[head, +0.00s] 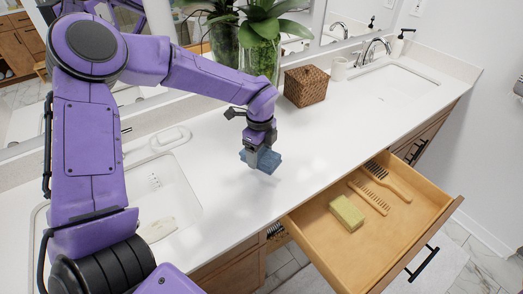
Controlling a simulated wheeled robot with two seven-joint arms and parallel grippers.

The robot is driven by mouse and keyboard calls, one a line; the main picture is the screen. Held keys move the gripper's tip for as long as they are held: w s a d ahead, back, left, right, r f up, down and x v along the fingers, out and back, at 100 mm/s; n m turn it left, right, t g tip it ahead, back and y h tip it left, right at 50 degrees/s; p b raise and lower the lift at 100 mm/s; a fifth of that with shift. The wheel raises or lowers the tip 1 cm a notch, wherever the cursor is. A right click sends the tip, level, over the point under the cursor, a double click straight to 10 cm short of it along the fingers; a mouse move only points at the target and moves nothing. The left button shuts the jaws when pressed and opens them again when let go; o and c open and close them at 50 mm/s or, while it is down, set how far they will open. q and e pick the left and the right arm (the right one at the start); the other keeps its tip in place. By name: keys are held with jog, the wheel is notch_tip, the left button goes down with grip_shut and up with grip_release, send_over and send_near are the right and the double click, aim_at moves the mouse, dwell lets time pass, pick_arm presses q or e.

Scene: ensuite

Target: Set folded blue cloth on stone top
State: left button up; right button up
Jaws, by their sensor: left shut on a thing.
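My left gripper (259,150) points down over the white stone top (217,172), in the middle of the head view. It is shut on the folded blue cloth (264,161). The cloth is small and dark blue, and the gripper hides part of it. It is at or just above the stone surface; I cannot tell if it touches. My right gripper is not in view.
A wooden drawer (393,228) stands open at the front right, holding a yellow sponge (347,213), a comb (370,198) and a brush (387,180). A wicker box (305,86) and a plant vase (260,58) stand behind the gripper. Sinks lie left and right.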

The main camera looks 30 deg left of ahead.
aim_at(259, 160)
pick_arm(q)
jog(key=f, duration=0.1)
jog(key=w+a+f, duration=0.1)
jog(key=w+a+f+p, duration=0.1)
jog(key=shift+f, duration=0.15)
jog(key=shift+s+d+f, duration=0.1)
jog(key=shift+s+f, duration=0.05)
jog(key=shift+f, duration=0.45)
jog(key=shift+s+d+f, duration=0.1)
jog(key=shift+f, duration=0.5)
jog(key=shift+w+f, duration=0.1)
jog(key=shift+f, duration=0.1)
jog(key=o, duration=1.2)
notch_tip(259, 160, up, 11)
jog(key=shift+r+b, duration=0.1)
jog(key=shift+b, duration=1)
jog(key=shift+r, duration=0.45)
